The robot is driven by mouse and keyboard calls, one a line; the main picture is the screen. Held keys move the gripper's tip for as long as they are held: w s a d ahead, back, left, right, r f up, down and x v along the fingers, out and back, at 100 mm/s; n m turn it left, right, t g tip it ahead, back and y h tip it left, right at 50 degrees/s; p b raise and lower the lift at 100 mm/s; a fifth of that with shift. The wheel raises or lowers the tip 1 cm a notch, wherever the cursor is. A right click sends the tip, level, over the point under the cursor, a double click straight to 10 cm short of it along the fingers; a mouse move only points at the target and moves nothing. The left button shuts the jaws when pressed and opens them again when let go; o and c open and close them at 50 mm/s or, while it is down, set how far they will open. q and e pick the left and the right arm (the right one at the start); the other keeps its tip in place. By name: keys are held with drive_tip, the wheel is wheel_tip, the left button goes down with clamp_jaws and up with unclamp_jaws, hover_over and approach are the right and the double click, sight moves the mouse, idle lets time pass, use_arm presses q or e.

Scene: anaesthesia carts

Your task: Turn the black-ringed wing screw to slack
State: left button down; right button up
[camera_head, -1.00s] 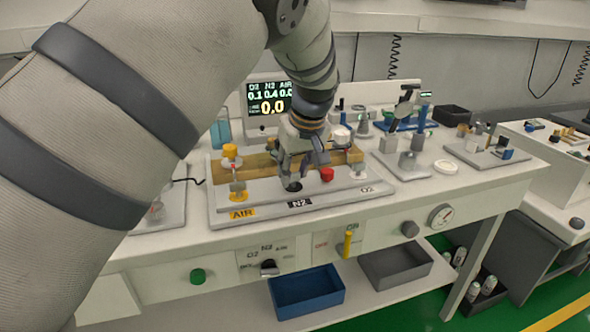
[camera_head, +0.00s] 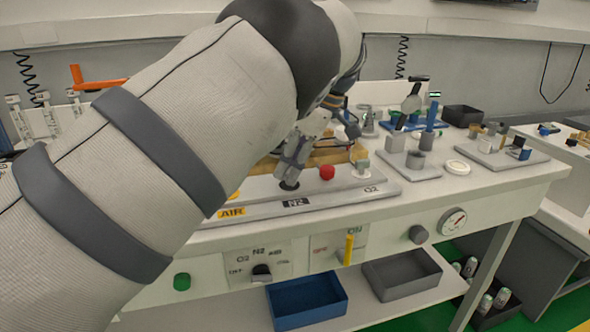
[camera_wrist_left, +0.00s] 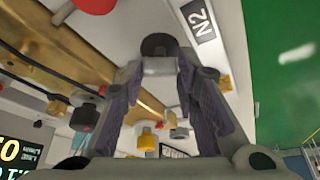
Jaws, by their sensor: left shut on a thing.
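The black-ringed wing screw (camera_head: 289,185) stands on the pale panel, just left of the N2 label (camera_head: 296,203). My left gripper (camera_head: 291,174) is tilted over it and shut on it. In the left wrist view, the screw's black ring (camera_wrist_left: 158,44) shows just beyond the fingertips (camera_wrist_left: 158,75), with a finger on each side. The wing part is mostly hidden between the fingers, so its angle cannot be told. My right gripper is not in view.
A red knob (camera_head: 327,172) sits close right of the gripper. A brass bar (camera_head: 325,157) runs behind. The AIR label (camera_head: 231,212) lies to the left, and my forearm hides the display and much of the panel's left side. Grey fixtures (camera_head: 414,160) stand to the right.

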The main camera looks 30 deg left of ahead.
use_arm(q)
drive_tip(key=shift+f+n+g+b, duration=0.15)
drive_tip(key=shift+n+g+b, duration=0.35)
drive_tip(key=shift+n, duration=0.7)
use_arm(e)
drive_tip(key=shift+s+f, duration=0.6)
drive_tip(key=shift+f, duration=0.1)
use_arm(q)
drive_tip(key=shift+n+h, duration=0.3)
drive_tip(key=shift+h, duration=0.1)
drive_tip(key=c, duration=1.2)
unclamp_jaws()
drive_tip(key=shift+w, duration=0.1)
drive_tip(key=shift+c, duration=0.2)
